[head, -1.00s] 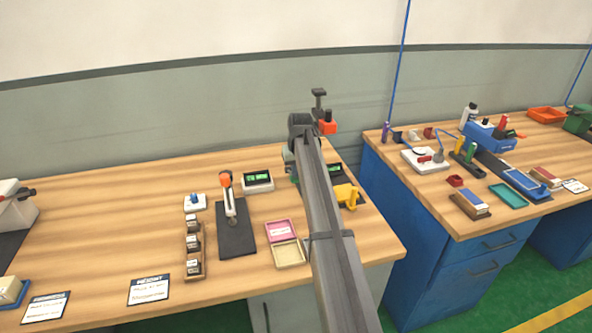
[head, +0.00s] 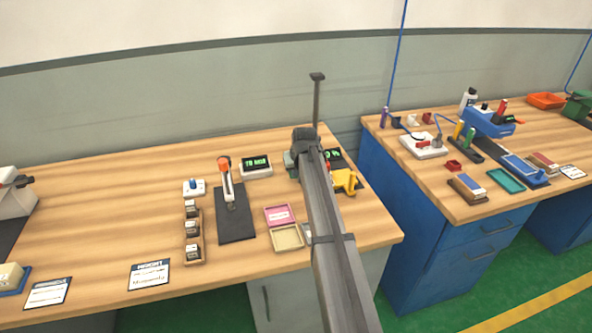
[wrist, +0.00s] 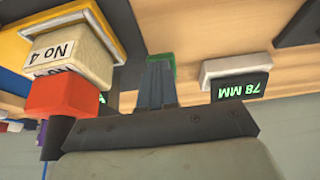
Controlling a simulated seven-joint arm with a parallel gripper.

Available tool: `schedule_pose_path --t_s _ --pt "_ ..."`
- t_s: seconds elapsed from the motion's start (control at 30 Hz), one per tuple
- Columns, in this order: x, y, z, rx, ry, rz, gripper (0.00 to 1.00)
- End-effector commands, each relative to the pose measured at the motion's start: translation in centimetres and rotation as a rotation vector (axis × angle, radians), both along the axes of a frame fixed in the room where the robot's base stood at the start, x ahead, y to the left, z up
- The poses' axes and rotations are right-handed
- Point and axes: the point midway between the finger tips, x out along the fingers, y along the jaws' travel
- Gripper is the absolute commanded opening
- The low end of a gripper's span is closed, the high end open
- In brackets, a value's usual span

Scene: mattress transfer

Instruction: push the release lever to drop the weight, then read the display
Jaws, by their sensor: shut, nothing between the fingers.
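The tester's thin upright post (head: 316,102) rises behind my arm. My gripper (head: 308,158) is in front of its lower part, its fingers hidden in the head view. In the wrist view the shut fingers (wrist: 158,85) reach toward a green piece (wrist: 161,65). I cannot tell whether it is the release lever or whether they touch. A red block (wrist: 62,95), seemingly the weight, is low beside a wooden block marked No 4 (wrist: 68,58). The left display (head: 256,163) is lit and reads 78 MM upside down in the wrist view (wrist: 242,88). A second display (head: 333,155) is partly hidden.
A yellow object (head: 346,181) lies right of my arm. Left of it are pink and tan trays (head: 280,214), a dark plate with an orange-tipped handle (head: 225,164) and a rack of small blocks (head: 194,262). The bench's left middle is clear. A second bench (head: 430,184) stands right.

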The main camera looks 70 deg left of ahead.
Motion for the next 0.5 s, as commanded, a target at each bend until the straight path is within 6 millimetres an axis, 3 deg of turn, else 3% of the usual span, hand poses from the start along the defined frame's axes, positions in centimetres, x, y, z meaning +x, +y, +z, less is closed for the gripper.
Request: schedule_pose_path --t_s 0.17,0.37,0.5 --pt "0.0 -0.4 1.1 -0.001 0.0 0.0 0.0" --pt "0.0 -1.4 4.4 0.002 -0.001 0.0 0.0" --pt "0.0 -3.2 6.6 0.003 -0.001 0.0 0.0"
